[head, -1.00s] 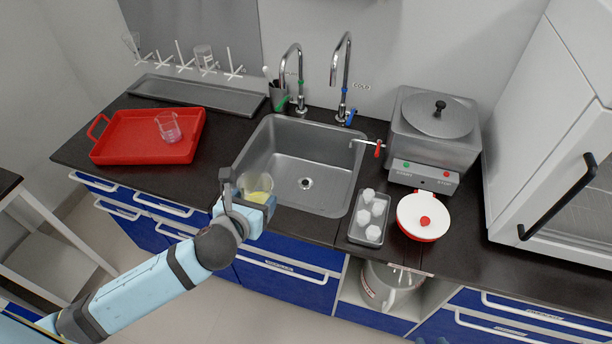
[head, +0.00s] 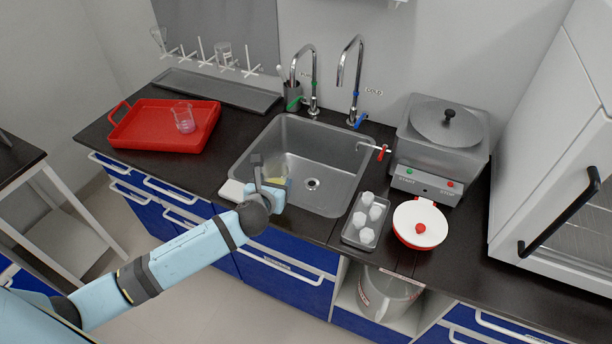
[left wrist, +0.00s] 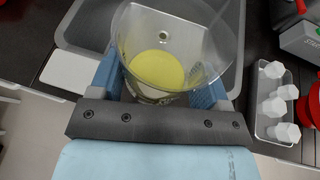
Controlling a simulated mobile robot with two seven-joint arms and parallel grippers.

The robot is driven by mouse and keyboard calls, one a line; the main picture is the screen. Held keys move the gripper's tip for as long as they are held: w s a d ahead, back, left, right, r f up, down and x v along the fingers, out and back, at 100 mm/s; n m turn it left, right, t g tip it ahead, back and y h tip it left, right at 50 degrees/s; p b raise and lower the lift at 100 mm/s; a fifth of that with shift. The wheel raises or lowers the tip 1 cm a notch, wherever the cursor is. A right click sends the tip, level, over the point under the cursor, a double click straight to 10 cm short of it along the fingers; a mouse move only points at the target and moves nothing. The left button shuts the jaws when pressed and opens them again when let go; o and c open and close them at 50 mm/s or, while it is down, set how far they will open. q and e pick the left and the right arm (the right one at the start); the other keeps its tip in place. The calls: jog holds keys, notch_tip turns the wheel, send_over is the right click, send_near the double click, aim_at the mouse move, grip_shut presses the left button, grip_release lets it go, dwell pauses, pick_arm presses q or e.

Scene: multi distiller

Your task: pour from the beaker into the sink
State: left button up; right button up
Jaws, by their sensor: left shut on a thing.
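The steel sink (head: 335,158) is set in the dark counter, with its drain visible at the bottom. My left gripper (head: 268,184) is shut on a clear beaker (head: 277,172) at the sink's near left side. In the left wrist view the beaker (left wrist: 146,32) sits between the fingers (left wrist: 160,88) and holds yellow liquid (left wrist: 155,68). The beaker looks roughly upright, and its far part overlaps the basin and drain. Whether it touches the sink rim cannot be told. My right gripper is not in view.
A red tray (head: 150,140) with another beaker (head: 184,118) stands left of the sink. Two taps (head: 354,75) rise behind it. A small tray of white pieces (head: 366,235), a white-and-red lidded dish (head: 420,224) and a steel bath (head: 440,150) stand at right.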

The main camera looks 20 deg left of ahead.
pick_arm(q)
jog(key=w+a+f+n+y+b, duration=0.1)
jog(key=w+a+f, duration=0.4)
jog(key=w, duration=0.3)
jog(key=w+a+f+n+g+y+b, duration=0.1)
jog(key=w+a+f, duration=0.3)
jog(key=w+a, duration=0.4)
jog(key=shift+w+f+n+y+b, duration=0.3)
jog(key=shift+f+n+y+b, duration=0.05)
jog(key=shift+n+y+b, duration=0.4)
